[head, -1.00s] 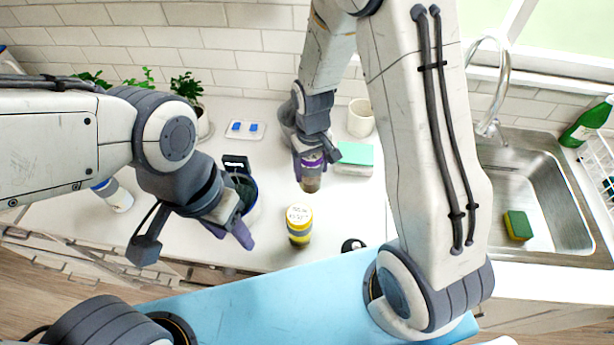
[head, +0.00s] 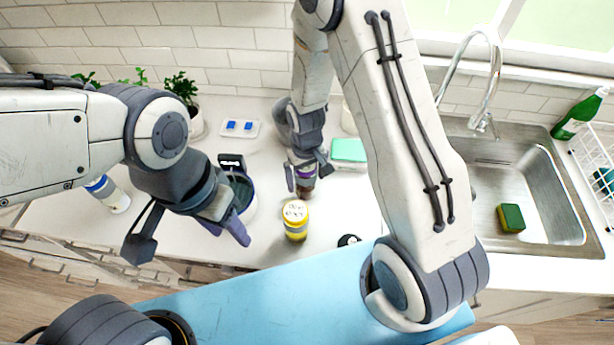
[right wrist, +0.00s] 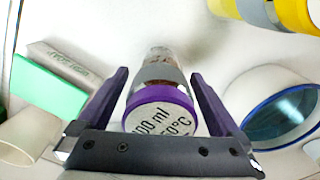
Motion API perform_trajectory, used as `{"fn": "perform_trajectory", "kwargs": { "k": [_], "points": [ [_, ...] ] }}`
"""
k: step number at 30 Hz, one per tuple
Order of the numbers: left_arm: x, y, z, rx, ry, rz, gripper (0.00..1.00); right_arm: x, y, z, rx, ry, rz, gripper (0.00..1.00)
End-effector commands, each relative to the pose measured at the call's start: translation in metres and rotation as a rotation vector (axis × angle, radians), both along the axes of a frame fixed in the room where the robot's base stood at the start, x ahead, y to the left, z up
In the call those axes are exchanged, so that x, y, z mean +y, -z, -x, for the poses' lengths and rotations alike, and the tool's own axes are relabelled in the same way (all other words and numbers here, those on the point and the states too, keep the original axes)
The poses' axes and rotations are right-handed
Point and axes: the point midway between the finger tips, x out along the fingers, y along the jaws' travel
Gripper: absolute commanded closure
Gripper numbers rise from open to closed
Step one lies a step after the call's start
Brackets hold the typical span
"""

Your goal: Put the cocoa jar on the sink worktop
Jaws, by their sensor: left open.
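A clear jar with brown contents and a purple lid (right wrist: 160,112), taken as the cocoa jar, stands on the counter; it also shows in the head view (head: 306,190), partly hidden by my gripper. The lid carries partly visible print. My right gripper (head: 306,178) is open, its purple fingers on either side of the jar with gaps in the right wrist view (right wrist: 158,90). My left gripper (head: 230,228) is open and empty, near a blue-rimmed container (head: 249,200). The sink worktop (head: 540,277) is at the right, around the steel sink (head: 555,190).
A small black object (head: 348,240) lies near the counter edge. A sponge (head: 511,217) lies in the sink; a tap (head: 487,80) rises behind.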

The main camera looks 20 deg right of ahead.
Motion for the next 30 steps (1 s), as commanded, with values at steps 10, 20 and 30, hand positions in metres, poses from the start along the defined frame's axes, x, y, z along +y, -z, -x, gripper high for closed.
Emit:
{"fn": "perform_trajectory", "kwargs": {
  "k": [10, 20, 30],
  "points": [
    [0.0, 0.002, 0.0, 0.0, 0.0, 0.0, 0.5, 0.0, -0.013, -0.001, -0.004, 0.0, -0.001, 0.0],
    [0.0, 0.018, 0.0, 0.0, -0.003, 0.0, 0.5, 0.0, -0.075, -0.002, -0.008, 0.0, -0.002, 0.0],
    [0.0, 0.026, 0.0, 0.0, -0.005, 0.0, 0.5, 0.001, -0.121, 0.0, -0.002, -0.002, 0.0, 0.0]
  ]
}}
